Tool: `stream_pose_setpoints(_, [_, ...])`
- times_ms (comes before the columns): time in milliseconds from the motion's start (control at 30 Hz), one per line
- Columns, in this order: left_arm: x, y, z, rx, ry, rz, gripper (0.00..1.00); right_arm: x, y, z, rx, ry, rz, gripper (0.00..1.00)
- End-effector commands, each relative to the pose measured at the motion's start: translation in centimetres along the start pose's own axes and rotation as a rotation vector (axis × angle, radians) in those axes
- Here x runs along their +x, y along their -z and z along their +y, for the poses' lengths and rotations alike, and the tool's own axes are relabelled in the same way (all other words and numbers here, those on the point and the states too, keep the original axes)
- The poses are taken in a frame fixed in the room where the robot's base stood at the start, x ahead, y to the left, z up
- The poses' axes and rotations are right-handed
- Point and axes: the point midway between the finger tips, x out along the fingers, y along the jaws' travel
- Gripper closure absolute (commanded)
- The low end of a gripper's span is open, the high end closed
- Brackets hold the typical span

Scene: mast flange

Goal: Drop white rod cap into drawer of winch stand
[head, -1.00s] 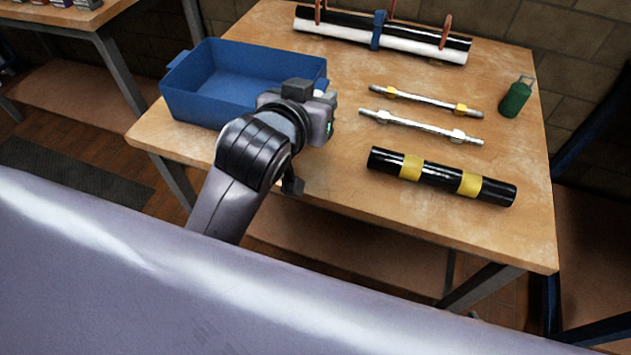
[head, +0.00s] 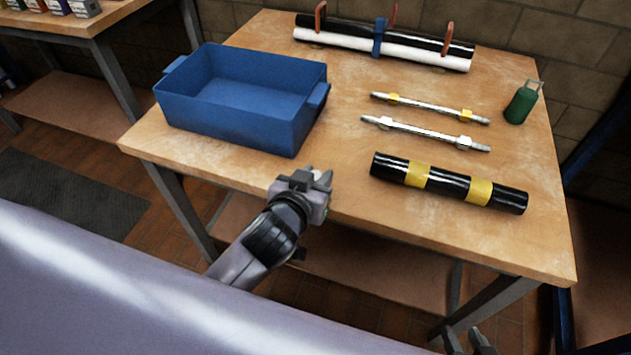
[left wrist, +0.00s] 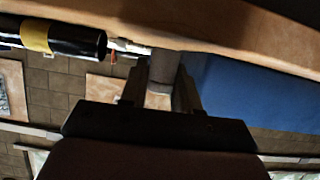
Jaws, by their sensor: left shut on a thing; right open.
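My left gripper (head: 320,177) is just off the front edge of the wooden table, below the blue bin in the picture. It is shut on the white rod cap (head: 316,173), of which only a small pale part shows between the fingers. In the left wrist view the cap (left wrist: 162,72) is a shaded grey cylinder between the two fingers. My right gripper (head: 468,341) shows only its fingertips at the bottom edge; it is open and apart from everything. I cannot make out a winch stand or its drawer in these views.
The wooden table (head: 345,195) holds a blue bin (head: 235,128), two thin rods (head: 430,107) (head: 425,133), a black tube with yellow bands (head: 448,185), a green canister (head: 520,103) and clamped black and white tubes (head: 345,42). Another table (head: 60,42) with small boxes stands upper left.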

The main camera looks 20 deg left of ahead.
Motion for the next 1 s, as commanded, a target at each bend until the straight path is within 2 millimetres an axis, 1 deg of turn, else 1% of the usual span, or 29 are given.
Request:
stream_pose_setpoints(33, [0.28, -0.77, -0.02, 0.002, 0.000, -0.001, 0.98, 0.20, -0.17, 0.01, 0.001, 0.000, 0.000, 0.57])
stream_pose_setpoints(67, [0.33, -0.88, -0.02, 0.002, 0.000, -0.001, 0.98, 0.20, -0.14, 0.01, 0.001, 0.000, -0.001, 0.57])
stream_pose_setpoints(267, [0.30, -0.74, -0.02, 0.001, -0.001, 0.001, 0.98, 0.06, 0.32, -0.02, 0.002, 0.001, 0.004, 0.57])
stream_pose_setpoints(433, [0.48, -1.16, -0.04, 0.000, 0.000, 0.001, 0.98, 0.21, 0.23, -0.02, 0.003, 0.001, 0.007, 0.57])
stream_pose_setpoints(467, [0.43, -1.03, -0.04, 0.001, 0.000, 0.002, 0.60, 0.15, 0.32, -0.03, 0.003, 0.002, 0.008, 0.57])
stream_pose_setpoints(500, [0.43, -1.01, -0.04, 0.001, 0.000, 0.002, 0.46, 0.14, 0.33, -0.03, 0.003, 0.002, 0.008, 0.57])
stream_pose_setpoints(533, [0.42, -1.02, -0.04, 0.001, 0.000, 0.001, 0.43, 0.14, 0.33, -0.03, 0.003, 0.002, 0.008, 0.57])
stream_pose_setpoints(800, [0.41, -0.98, -0.04, 0.001, 0.000, 0.001, 0.43, 0.14, 0.33, -0.04, 0.003, 0.002, 0.008, 0.57])
stream_pose_setpoints(1000, [0.27, -0.57, -0.04, 0.000, -0.001, 0.000, 0.43, 0.03, 0.41, -0.03, 0.002, 0.001, 0.007, 0.57])
